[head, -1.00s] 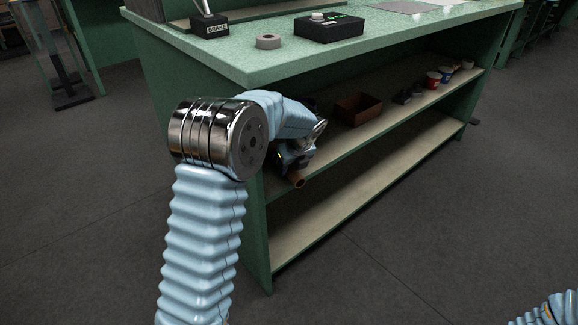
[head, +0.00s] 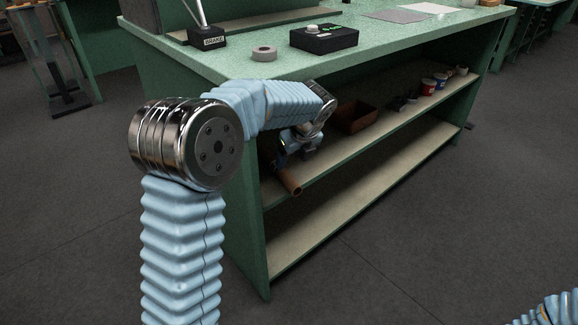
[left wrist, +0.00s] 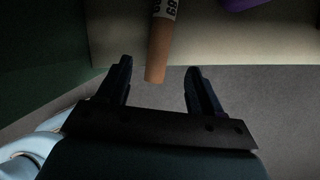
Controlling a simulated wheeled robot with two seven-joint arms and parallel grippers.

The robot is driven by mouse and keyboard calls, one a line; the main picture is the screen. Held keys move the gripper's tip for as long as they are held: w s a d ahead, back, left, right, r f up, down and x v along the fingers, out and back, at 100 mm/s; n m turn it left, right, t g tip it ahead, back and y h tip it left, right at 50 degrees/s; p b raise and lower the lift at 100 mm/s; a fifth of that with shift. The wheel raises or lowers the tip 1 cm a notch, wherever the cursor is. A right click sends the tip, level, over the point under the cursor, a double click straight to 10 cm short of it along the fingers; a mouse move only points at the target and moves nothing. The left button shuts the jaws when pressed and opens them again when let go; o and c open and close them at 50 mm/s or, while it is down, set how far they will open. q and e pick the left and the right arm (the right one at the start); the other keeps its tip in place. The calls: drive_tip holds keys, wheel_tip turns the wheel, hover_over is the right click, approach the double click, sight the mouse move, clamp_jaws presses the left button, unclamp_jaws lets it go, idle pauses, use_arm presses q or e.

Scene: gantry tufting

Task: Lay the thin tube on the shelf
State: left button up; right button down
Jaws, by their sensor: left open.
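The thin tube (head: 289,182) is brown and sticks out past the front edge of the upper shelf (head: 340,160) near its left end. In the left wrist view the tube (left wrist: 160,45) has a white label with black figures, and its far part runs out of the picture. My left gripper (left wrist: 160,72) is open, with the tube's near end showing between its fingers and a gap on both sides. In the head view my left gripper (head: 297,146) is partly hidden by its own wrist at the shelf opening. My right gripper is out of view.
A brown bin (head: 354,117) stands on the upper shelf right of my left gripper, with small cups (head: 429,86) farther right. A purple thing (left wrist: 240,4) shows at the wrist view's top edge. The lower shelf (head: 330,222) looks bare. A tape roll (head: 264,53) lies on the bench top.

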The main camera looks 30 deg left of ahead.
use_arm(q)
drive_tip(key=shift+v, duration=2.1)
